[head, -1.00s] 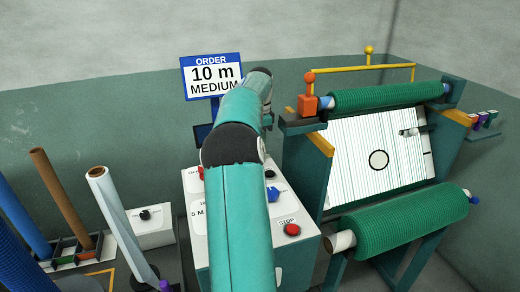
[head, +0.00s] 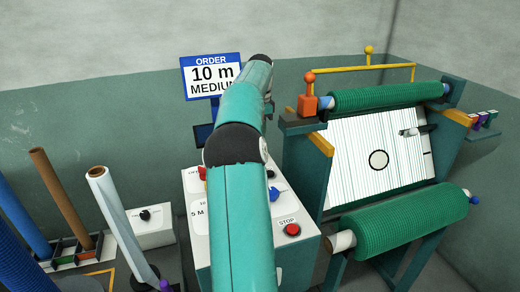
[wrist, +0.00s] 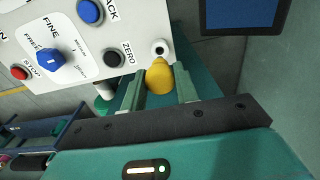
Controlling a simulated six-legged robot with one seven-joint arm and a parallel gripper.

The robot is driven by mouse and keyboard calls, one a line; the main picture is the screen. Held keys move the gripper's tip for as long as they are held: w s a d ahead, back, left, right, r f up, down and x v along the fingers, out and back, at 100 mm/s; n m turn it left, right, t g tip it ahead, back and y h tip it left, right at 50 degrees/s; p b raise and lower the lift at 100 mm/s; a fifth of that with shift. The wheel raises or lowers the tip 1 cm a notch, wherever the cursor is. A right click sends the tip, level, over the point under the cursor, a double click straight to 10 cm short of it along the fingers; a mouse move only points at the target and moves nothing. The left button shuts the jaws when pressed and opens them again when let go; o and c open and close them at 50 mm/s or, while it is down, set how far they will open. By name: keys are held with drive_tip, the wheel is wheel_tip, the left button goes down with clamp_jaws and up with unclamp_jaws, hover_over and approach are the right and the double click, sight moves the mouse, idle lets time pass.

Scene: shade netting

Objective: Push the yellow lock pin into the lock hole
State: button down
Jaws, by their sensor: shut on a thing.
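The yellow lock pin (wrist: 160,77) is between the two fingers of my gripper (wrist: 159,88) in the wrist view. My gripper is shut on it. A small dark hole with a pale rim (wrist: 159,48), likely the lock hole, is in the white panel's corner, just above the pin in the picture. I cannot tell whether the pin touches the panel. In the head view my arm covers the gripper, the pin and the hole.
The control box has a blue knob (wrist: 48,57), a ZERO button (wrist: 114,60) and a red STOP button (head: 292,230). A dark screen (wrist: 242,14) is beyond the panel. The netting roller frame (head: 312,180) stands right; tubes (head: 120,225) stand left.

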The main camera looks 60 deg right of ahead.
idle(0.4)
drive_tip(key=shift+r, duration=2)
drive_tip(key=shift+a, duration=0.1)
drive_tip(key=shift+w+a+r+n, duration=0.1)
drive_tip(key=shift+a+n, duration=0.55)
drive_tip(key=shift+n, duration=0.25)
drive_tip(key=w+a+f+n, duration=0.1)
drive_tip(key=w+a+n, duration=0.2)
drive_tip(key=a+n, duration=0.5)
drive_tip(key=w+a+f+n, duration=0.1)
drive_tip(key=w+a+n, duration=0.2)
drive_tip(key=a+n, duration=0.5)
drive_tip(key=shift+w+a, duration=0.2)
drive_tip(key=shift+a, duration=1.55)
drive_tip(key=shift+f, duration=0.15)
